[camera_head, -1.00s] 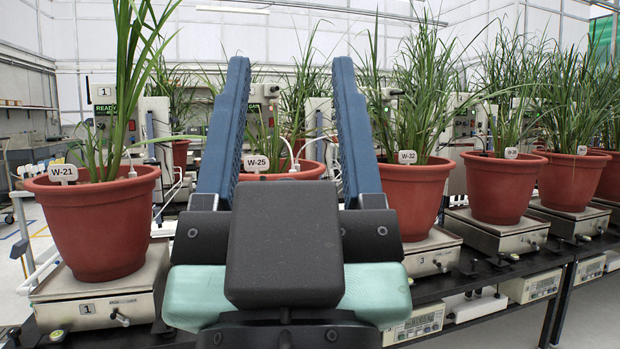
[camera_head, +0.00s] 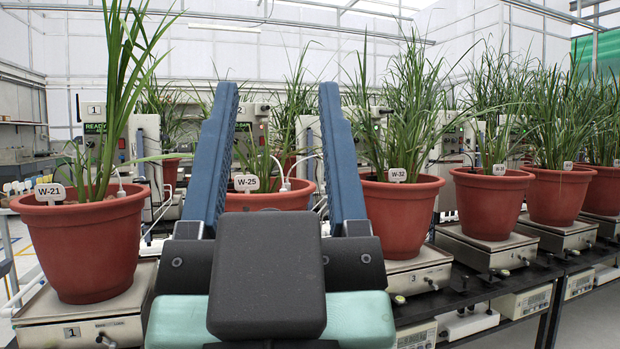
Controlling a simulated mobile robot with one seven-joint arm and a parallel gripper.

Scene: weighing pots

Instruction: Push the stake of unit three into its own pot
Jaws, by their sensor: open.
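Unit three is the scale marked 3 (camera_head: 420,279), right of centre. A red-brown pot (camera_head: 405,215) with tall grassy leaves stands on it. A white stake label reading W-32 (camera_head: 397,175) shows just above this pot's rim, against the stems. How deep its stake sits in the soil is hidden. My gripper (camera_head: 279,92) is open and empty in the centre foreground. Its two blue fingers point up and away, left of the W-32 label, with the pot W-25 (camera_head: 270,201) showing between and behind them.
A pot labelled W-21 (camera_head: 80,245) stands on scale 1 (camera_head: 80,330) at the left. More planted pots (camera_head: 490,205) on scales run along the dark bench (camera_head: 470,291) to the right. Tall leaves crowd the space above the pots. Grey control boxes stand behind.

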